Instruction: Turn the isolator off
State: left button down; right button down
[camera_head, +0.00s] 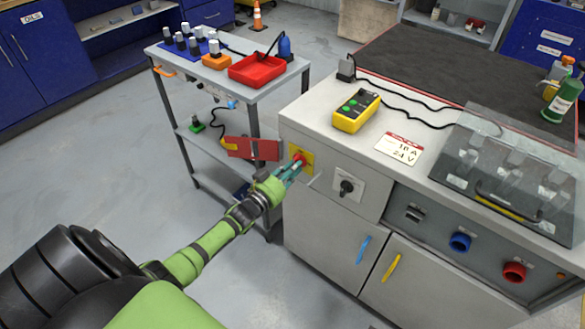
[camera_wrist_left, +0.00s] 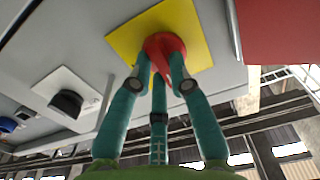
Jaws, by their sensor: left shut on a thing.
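The isolator is a red rotary knob (camera_wrist_left: 165,47) on a yellow square plate (camera_wrist_left: 190,20), mounted on the front of the grey cabinet; in the head view the yellow plate (camera_head: 308,158) shows near the cabinet's left corner. My left gripper (camera_head: 294,170) is at the plate, and its teal fingers (camera_wrist_left: 160,75) are closed around the red knob in the left wrist view. The fingers partly hide the knob, so its exact turn is hard to read. A red flap (camera_head: 265,149) sticks out to the left of the plate. My right gripper is not in view.
A black rotary switch (camera_head: 346,187) on a light plate sits right of the isolator. A yellow box with green buttons (camera_head: 356,110) and a clear cover (camera_head: 490,165) are on the cabinet top. A grey trolley (camera_head: 245,95) stands left, with open floor in front.

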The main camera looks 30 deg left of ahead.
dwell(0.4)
pick_arm(q)
jog(key=c, duration=1.1)
grip_release()
jog(key=shift+c, duration=0.2)
jog(key=shift+s, duration=0.1)
jog(key=s+a, duration=0.1)
jog(key=s, duration=1)
jog(key=shift+s, duration=0.4)
